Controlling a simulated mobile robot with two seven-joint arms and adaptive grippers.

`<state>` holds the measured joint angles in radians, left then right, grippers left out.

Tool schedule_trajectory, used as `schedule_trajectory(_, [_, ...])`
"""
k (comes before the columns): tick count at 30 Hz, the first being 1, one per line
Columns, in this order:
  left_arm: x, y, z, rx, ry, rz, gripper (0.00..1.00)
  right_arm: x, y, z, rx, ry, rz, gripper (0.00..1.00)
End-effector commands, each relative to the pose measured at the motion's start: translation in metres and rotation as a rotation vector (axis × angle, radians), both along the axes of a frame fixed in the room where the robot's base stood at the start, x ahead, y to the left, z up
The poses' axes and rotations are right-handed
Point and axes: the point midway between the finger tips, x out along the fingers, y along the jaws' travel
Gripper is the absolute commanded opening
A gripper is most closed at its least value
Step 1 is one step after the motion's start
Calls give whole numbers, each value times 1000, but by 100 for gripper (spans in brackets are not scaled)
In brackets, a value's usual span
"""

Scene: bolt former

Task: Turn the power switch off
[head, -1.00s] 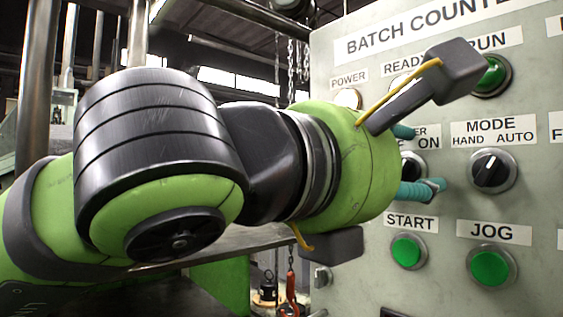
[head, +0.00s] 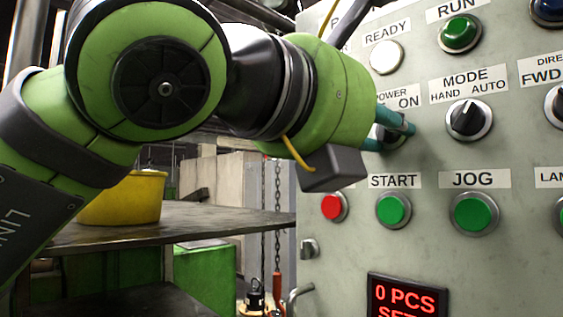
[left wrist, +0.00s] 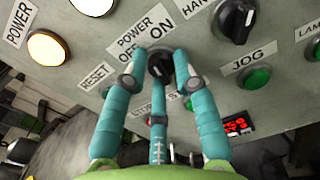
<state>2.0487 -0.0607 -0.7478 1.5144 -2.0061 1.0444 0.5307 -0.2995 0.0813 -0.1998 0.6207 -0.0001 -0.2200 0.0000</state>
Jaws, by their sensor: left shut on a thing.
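The power switch is a black rotary knob on the grey panel, under an OFF/ON label. In the left wrist view the knob (left wrist: 160,66) sits between the teal fingertips of my left gripper (left wrist: 156,75), which are shut on it. Which way its pointer faces is hard to tell. In the head view my left gripper (head: 394,130) reaches the panel from the left, and its teal fingers cover most of the switch. The power lamp (left wrist: 48,47) glows warm white in the left wrist view. My right gripper is not in view.
The mode knob (head: 468,119) is just right of the switch. The ready lamp (head: 386,57) is above. The green start button (head: 393,209), green jog button (head: 474,212) and a red button (head: 332,207) are below. A red display (head: 408,297) reads 0 PCS. A yellow bucket (head: 124,200) stands at left.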

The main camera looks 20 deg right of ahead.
Motion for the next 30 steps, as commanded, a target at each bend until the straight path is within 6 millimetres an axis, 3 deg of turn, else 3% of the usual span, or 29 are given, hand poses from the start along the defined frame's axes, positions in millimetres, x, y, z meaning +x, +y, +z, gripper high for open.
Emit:
schedule_trajectory(1, [-1, 2, -1, -32, 33, -1, 0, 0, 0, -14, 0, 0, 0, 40])
schedule_trajectory(6, [0, 2, 1, -95, 183, 0, 0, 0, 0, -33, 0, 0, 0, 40])
schedule_trajectory(18, [2, 4, 5, -223, 484, 2, 0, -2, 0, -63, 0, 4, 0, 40])
schedule_trajectory(23, [3, 5, 6, -257, 566, 2, 0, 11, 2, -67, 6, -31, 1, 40])
schedule_trajectory(30, [4, 5, 8, -285, 633, 2, 0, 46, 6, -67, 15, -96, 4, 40])
